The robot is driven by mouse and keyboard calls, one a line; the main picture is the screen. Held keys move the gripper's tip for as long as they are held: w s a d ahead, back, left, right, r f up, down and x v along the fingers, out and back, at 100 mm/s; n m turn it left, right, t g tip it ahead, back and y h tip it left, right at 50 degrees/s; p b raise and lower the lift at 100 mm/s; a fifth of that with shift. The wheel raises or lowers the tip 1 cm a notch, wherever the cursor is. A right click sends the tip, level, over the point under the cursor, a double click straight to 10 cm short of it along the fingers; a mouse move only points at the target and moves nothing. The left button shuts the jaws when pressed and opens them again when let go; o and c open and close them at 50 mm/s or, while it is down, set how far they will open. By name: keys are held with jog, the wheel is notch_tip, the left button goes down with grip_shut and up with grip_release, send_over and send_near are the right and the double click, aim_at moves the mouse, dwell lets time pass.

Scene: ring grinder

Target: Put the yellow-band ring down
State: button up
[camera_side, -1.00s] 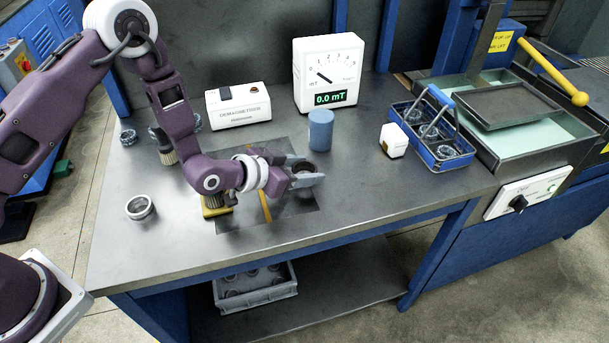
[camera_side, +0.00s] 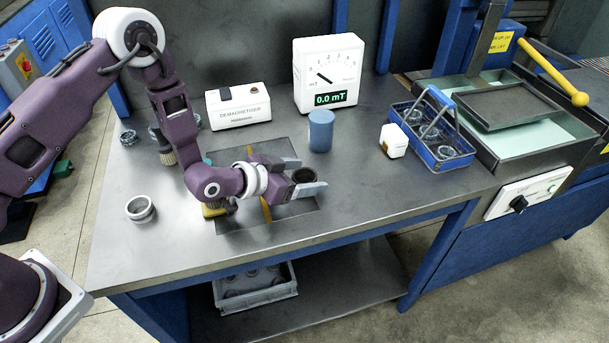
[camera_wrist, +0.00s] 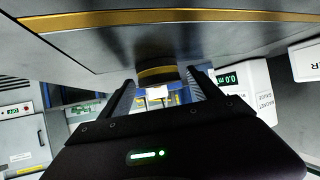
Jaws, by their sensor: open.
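The yellow-band ring is a dark, hollow ring (camera_side: 304,176) near the right end of the dark inset plate (camera_side: 290,211) on the bench. It stands between the fingers of my gripper (camera_side: 306,176), which are spread with a gap at the near finger. In the wrist view the ring's yellow band (camera_wrist: 158,72) shows between the two dark fingers (camera_wrist: 160,84), and the ring appears to rest against the plate surface. In the side view the fingers hide part of its outer wall.
A blue cylinder (camera_side: 321,131), a white meter (camera_side: 329,76) reading 0.0 mT and a demagnetiser (camera_side: 239,106) stand behind. A loose ring (camera_side: 140,208) lies at left. A small white block (camera_side: 393,141) and a blue basket (camera_side: 437,147) of rings are at right. The bench front is clear.

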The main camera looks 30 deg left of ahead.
jog(key=v, duration=0.3)
jog(key=shift+s+a+r, duration=0.1)
jog(key=shift+s+a, duration=0.05)
jog(key=shift+s, duration=0.15)
notch_tip(320, 180, up, 8)
jog(key=shift+s+f, duration=0.25)
jog(key=shift+s, duration=0.1)
jog(key=shift+a, duration=0.15)
jog(key=s+a+r+n+g+y, duration=0.1)
jog(key=s+a+r+y, duration=0.1)
jog(key=s+a+r, duration=0.4)
jog(key=s+a+r+n+g+y, duration=0.15)
jog(key=s+a+r, duration=0.25)
jog(key=r, duration=0.4)
jog(key=s+a+r+n+g+y, duration=0.1)
jog(key=s, duration=0.9)
jog(key=s+a+r+n+g, duration=0.1)
jog(key=s+a+r+g, duration=0.1)
jog(key=s, duration=0.9)
jog(key=shift+a+r+y, duration=0.2)
jog(key=shift+y, duration=0.15)
jog(key=shift+s+n, duration=0.1)
jog(key=shift+n, duration=0.15)
